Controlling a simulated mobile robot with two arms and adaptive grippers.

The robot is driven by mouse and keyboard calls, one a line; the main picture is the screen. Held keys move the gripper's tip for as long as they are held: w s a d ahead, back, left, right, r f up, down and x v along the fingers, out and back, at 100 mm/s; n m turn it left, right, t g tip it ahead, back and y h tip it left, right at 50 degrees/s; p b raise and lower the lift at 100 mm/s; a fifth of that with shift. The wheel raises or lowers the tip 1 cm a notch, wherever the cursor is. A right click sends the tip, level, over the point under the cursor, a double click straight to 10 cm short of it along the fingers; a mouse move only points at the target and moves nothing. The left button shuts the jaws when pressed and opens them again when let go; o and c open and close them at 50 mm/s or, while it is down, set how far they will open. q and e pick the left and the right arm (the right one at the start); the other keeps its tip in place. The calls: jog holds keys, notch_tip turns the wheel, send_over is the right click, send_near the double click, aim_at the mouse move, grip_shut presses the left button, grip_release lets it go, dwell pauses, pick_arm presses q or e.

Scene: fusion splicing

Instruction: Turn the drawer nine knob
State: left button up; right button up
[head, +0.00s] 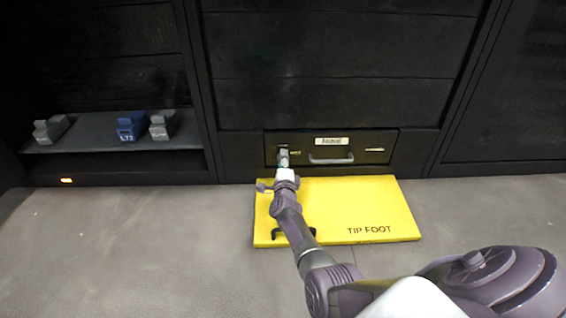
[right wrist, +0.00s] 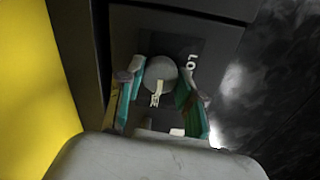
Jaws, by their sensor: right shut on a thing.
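The drawer (head: 375,149) is a low dark front at the bottom of the black cabinet, with a pale label and a bar handle (head: 331,160). My right gripper (head: 283,154) is at the drawer's left end. In the right wrist view a round grey knob (right wrist: 160,70) with a pale pointer-like mark sits on a dark plate, with the letters "LO" partly showing beside it. My right gripper's teal-lined fingers (right wrist: 158,92) stand on either side of the knob and are shut on it. In the head view the knob is mostly hidden by the gripper. My left gripper is out of view.
A yellow plate (head: 385,209) marked "TIP FOOT" lies on the floor in front of the drawer, under my right arm. A shelf (head: 95,142) at the left holds a blue block (head: 130,126) and two grey ones. The floor at the left is clear.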

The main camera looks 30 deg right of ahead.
jog(key=shift+m, duration=0.4)
jog(key=o, duration=1.2)
jog(key=shift+c, duration=0.2)
